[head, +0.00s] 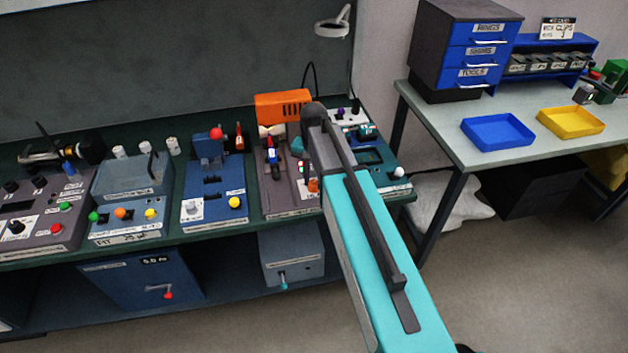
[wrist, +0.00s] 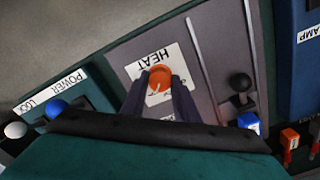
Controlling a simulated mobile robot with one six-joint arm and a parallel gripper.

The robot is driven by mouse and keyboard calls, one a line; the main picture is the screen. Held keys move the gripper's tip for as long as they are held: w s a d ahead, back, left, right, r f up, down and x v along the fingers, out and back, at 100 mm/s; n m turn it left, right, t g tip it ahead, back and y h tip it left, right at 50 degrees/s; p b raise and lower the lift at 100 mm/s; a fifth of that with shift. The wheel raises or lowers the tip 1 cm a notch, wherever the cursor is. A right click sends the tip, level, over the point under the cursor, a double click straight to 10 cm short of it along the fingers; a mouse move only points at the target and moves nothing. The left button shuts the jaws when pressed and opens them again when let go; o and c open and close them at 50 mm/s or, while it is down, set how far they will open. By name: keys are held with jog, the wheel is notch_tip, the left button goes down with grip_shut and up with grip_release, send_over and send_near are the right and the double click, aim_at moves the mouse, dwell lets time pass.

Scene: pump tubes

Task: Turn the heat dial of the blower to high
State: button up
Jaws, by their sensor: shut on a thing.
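The heat dial (wrist: 160,73) is a round orange knob with a pale pointer line, on a white plate marked HEAT (wrist: 150,56) in the wrist view. My gripper (wrist: 159,83) has its two dark fingers on either side of the knob, shut on it. The pointer line runs toward the lower left of the knob in the wrist view. The level marks on the plate are too small or hidden to read. In the head view, the orange blower body (head: 283,105) stands behind the panel, and my arm hides most of the gripper.
A black-knobbed lever (wrist: 240,84) stands right of the plate. A blue knob (wrist: 56,108) and a white knob (wrist: 15,130) are on the POWER/LOCK panel to the left. Other station panels line the bench. A side table (head: 465,150) holds blue and yellow trays.

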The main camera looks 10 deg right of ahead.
aim_at(314, 183)
jog(key=shift+d, duration=0.1)
dwell(0.3)
jog(key=o, duration=1.1)
jog(key=shift+c, duration=0.2)
jog(key=shift+r, duration=0.2)
notch_tip(314, 183, up, 14)
jog(key=b, duration=0.3)
jog(key=shift+f, duration=0.25)
